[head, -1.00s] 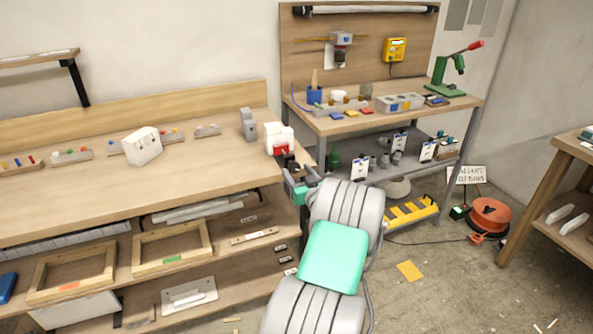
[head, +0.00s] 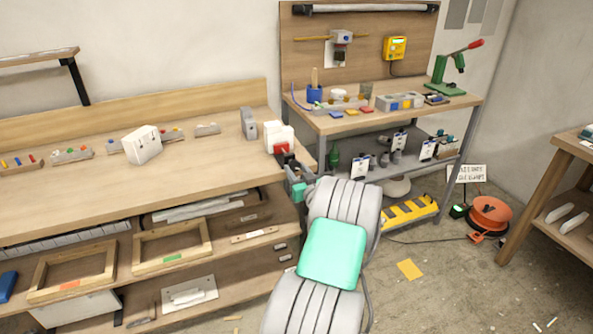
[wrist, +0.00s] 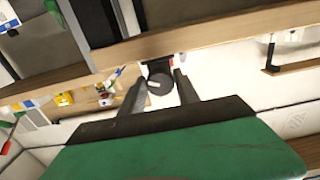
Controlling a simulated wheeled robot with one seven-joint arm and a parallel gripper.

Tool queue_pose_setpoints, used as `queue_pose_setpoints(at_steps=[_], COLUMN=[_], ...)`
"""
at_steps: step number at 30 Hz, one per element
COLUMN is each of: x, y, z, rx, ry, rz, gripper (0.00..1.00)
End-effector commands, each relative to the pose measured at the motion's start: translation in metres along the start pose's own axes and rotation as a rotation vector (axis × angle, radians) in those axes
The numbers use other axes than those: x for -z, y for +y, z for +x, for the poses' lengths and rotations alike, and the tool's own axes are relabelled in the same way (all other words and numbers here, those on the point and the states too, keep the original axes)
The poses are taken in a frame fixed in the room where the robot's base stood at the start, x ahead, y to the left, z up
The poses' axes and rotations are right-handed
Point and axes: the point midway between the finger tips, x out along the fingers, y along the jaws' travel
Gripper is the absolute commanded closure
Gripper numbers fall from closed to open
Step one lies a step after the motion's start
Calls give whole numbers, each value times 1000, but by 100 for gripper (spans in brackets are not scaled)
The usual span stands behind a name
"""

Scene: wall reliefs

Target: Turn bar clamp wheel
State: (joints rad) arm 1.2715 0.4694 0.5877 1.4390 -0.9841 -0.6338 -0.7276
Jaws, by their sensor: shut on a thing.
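The bar clamp sits at the right end of the long workbench, and its red part (head: 281,148) shows below white blocks (head: 278,132). The clamp's wheel (wrist: 160,82) is a dark round knob with a pale mark in the wrist view. My gripper (wrist: 161,86) has one finger on each side of the wheel and is shut on it. In the head view my gripper (head: 292,165) is at the bench's right front corner, small and partly hidden, so the wheel cannot be made out there.
The long workbench (head: 90,208) carries a white box (head: 142,145) and a grey block (head: 249,124) left of the clamp. A second bench (head: 398,113) with tools stands close behind on the right. An orange cable reel (head: 490,214) lies on the floor. Open floor lies right of my arm.

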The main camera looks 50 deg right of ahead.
Motion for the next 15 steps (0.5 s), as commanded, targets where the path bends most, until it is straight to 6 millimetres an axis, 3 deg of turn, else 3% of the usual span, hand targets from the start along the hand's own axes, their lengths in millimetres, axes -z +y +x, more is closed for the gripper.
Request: queue_pose_setpoints(at_steps=[15], x=[0], y=[0], z=[0], rx=[0], ry=[1], rz=[70], gripper=[100])
